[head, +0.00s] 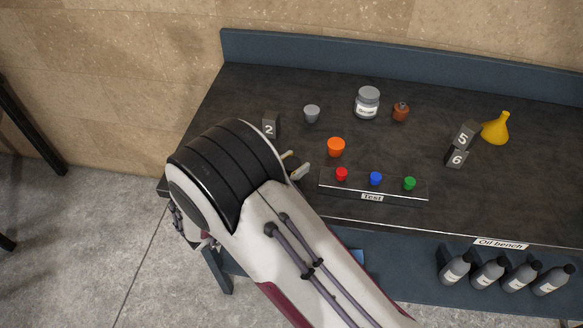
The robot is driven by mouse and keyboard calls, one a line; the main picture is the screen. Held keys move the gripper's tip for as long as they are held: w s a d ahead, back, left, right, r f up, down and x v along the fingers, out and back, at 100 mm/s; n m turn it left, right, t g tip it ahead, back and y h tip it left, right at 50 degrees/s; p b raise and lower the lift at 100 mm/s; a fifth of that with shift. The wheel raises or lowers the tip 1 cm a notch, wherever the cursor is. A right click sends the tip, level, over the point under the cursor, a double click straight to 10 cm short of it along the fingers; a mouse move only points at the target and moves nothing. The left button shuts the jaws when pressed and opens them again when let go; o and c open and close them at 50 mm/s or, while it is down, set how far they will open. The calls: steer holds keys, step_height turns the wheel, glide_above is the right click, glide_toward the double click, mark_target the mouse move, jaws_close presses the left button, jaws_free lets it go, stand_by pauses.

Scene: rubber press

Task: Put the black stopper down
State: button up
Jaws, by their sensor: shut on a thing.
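My gripper (297,165) shows only in part, past the black, rounded end of my arm, low over the left front of the dark bench (240,85). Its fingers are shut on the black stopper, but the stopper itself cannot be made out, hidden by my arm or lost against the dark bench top. The gripper is just left of the rack (405,193) labelled "Test", which carries a red stopper (341,174), a blue stopper (376,179) and a green stopper (410,183). An orange stopper (336,147) stands on the bench behind the rack.
Behind stand a grey cup-like piece (311,114), a labelled jar (367,103) and a brown bottle (401,112). Number block 2 (270,127) is at left. Blocks 5 (464,136) and 6 (457,158) and a yellow funnel (497,129) are at right. The right front is clear.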

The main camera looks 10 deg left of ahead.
steer(key=shift+f, duration=0.65)
steer(key=shift+f, duration=0.25)
steer(key=o, duration=1.1)
steer(key=v, duration=0.5)
steer(key=shift+s+a+r, duration=0.1)
steer(key=shift+s+a, duration=0.05)
steer(key=shift+a, duration=0.2)
steer(key=shift+v, duration=1.1)
steer(key=shift+o, duration=0.5)
